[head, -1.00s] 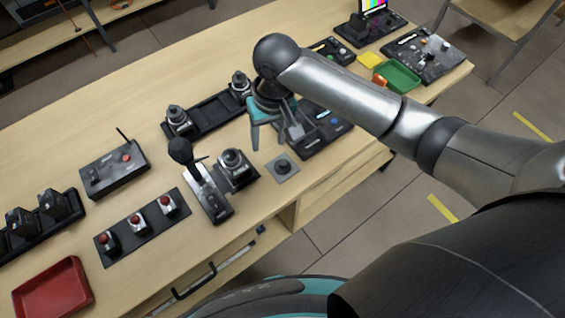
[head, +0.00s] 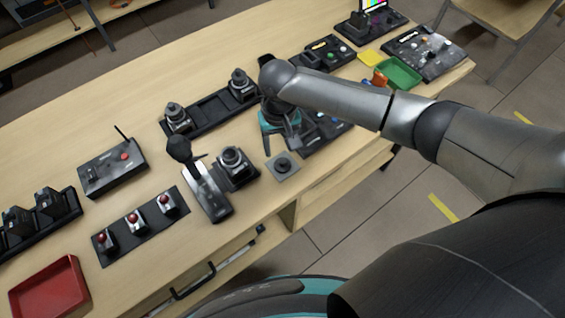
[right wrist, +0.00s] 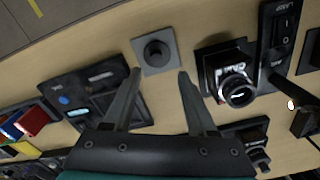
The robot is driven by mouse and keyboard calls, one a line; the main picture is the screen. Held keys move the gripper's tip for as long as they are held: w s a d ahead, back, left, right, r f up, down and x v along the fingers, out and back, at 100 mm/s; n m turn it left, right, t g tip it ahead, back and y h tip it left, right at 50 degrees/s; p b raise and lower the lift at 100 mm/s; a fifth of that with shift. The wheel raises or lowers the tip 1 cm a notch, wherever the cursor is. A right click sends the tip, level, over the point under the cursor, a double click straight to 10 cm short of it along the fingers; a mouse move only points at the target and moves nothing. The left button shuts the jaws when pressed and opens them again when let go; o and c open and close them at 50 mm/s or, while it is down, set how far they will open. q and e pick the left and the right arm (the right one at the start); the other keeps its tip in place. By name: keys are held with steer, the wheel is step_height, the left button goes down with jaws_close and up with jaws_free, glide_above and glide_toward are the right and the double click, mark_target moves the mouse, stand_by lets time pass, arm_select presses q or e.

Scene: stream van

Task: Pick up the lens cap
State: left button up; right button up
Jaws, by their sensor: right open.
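The lens cap appears to be the small round black piece (head: 283,165) on a grey square pad at the table's near edge. In the right wrist view the same black piece (right wrist: 156,52) is near the top centre. My right gripper (head: 282,147) is open and empty, above the table and just behind the pad in the head view. In the right wrist view its fingertips (right wrist: 159,75) point at the pad, one on each side of the line to the cap. They look apart from the cap. My left gripper is out of view.
A camera with a lens (head: 235,165) stands left of the pad, beside a lever unit (head: 208,190). A dark button panel (head: 325,125) lies to the right, partly behind my gripper. A green tray (head: 400,73) is farther right. Bare wood lies behind the controls.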

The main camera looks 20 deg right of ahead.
mark_target(283, 161)
steer(key=f, duration=0.3)
steer(key=shift+s+d+f, duration=0.3)
steer(key=shift+s+f, duration=0.05)
steer(key=shift+f, duration=0.65)
steer(key=shift+c, duration=0.3)
jaws_close()
